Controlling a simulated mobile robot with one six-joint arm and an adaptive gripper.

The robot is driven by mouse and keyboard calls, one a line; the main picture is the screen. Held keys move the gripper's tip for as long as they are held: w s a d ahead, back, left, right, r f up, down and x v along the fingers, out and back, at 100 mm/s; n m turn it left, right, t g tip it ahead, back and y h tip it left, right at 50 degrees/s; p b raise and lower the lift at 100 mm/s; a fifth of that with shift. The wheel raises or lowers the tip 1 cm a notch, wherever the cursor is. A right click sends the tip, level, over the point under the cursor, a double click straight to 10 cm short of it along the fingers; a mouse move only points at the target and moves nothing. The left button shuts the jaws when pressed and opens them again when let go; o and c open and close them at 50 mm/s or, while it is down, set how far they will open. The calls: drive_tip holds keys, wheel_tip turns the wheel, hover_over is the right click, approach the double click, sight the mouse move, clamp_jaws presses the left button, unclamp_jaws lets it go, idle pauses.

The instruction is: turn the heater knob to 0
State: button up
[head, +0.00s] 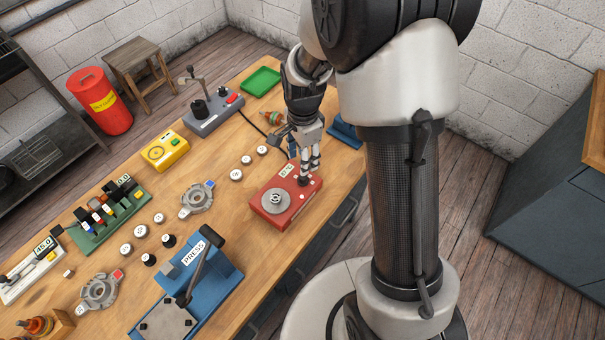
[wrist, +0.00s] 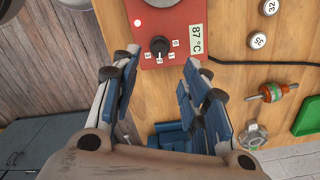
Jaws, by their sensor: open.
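The red heater (head: 270,208) sits near the table's right edge in the head view, with a round metal plate on top and a small display. In the wrist view the heater (wrist: 187,14) shows 87 °C and a lit lamp. Its black knob (wrist: 159,46) has small white labels around it, too small to read surely; I cannot tell its setting. My gripper (wrist: 161,70) is open and empty, its fingers either side of the knob's line, with the knob showing just beyond the tips.
A blue press (head: 190,290) with a raised lever stands in front of the heater. Round white weights (head: 236,174) lie left of it. A green tray (head: 260,81) and a grey device (head: 213,115) are farther back. A black cable (wrist: 265,63) runs from the heater.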

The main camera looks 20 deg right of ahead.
sight(303, 179)
wheel_tip(303, 179, down, 8)
drive_tip(key=shift+f+b, duration=0.25)
drive_tip(key=shift+b, duration=0.5)
drive_tip(key=shift+c, duration=0.5)
clamp_jaws()
